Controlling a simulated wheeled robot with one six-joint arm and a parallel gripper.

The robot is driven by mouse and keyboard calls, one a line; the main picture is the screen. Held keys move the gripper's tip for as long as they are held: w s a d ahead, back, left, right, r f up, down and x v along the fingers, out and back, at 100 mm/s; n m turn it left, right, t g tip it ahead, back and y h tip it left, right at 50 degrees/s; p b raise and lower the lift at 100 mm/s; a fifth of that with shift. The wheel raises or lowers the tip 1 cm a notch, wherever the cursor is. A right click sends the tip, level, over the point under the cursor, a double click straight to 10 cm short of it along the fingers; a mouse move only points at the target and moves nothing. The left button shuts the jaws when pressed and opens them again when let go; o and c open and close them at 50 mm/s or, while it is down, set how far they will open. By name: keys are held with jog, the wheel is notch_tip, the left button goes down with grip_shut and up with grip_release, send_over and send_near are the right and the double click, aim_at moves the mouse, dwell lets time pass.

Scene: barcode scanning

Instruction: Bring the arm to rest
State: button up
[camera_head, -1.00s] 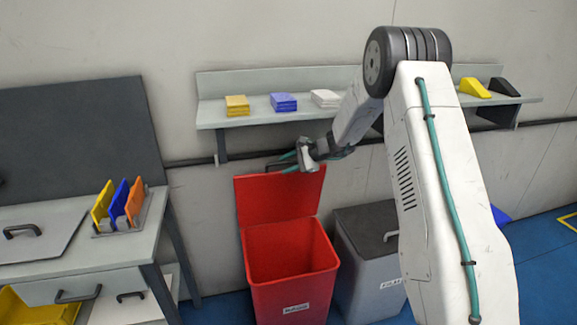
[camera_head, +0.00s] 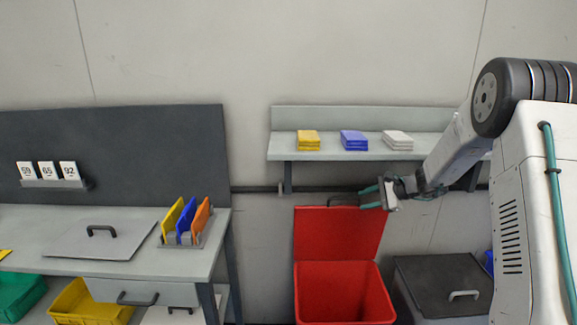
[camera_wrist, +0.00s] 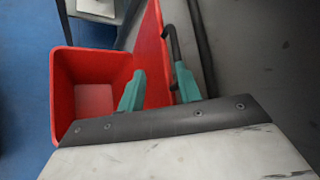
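My arm reaches out at the right of the head view, over the bins. My gripper (camera_head: 368,196) hangs in front of the raised lid of the red bin (camera_head: 342,292). Its two teal fingers stand apart in the wrist view (camera_wrist: 158,88), with nothing seen between them, so it is open and empty. The red bin's lid (camera_head: 340,232) is up, and the bin also shows in the wrist view (camera_wrist: 88,72), with no contents seen in the part visible there.
A wall shelf (camera_head: 290,155) holds yellow, blue and white stacks. A grey lidded bin (camera_head: 440,283) stands right of the red bin. At left is a workbench (camera_head: 150,262) with a rack of coloured plates (camera_head: 186,220), number cards (camera_head: 47,170) and a yellow tray (camera_head: 85,305).

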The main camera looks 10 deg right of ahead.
jog(key=s+a+r+n+g+h, duration=0.2)
jog(key=s+a+r+n+h, duration=0.1)
jog(key=s, duration=1.3)
jog(key=s+a+r+n+g+h, duration=0.2)
jog(key=s+a+r+n, duration=0.3)
jog(key=s, duration=1.2)
jog(key=s+a+r+n+g+h, duration=0.2)
jog(key=s+r+n, duration=0.5)
jog(key=s, duration=0.9)
jog(key=shift+s+a+r+n+h, duration=0.3)
jog(key=shift+a+n+h, duration=0.2)
jog(key=shift+a+h, duration=0.5)
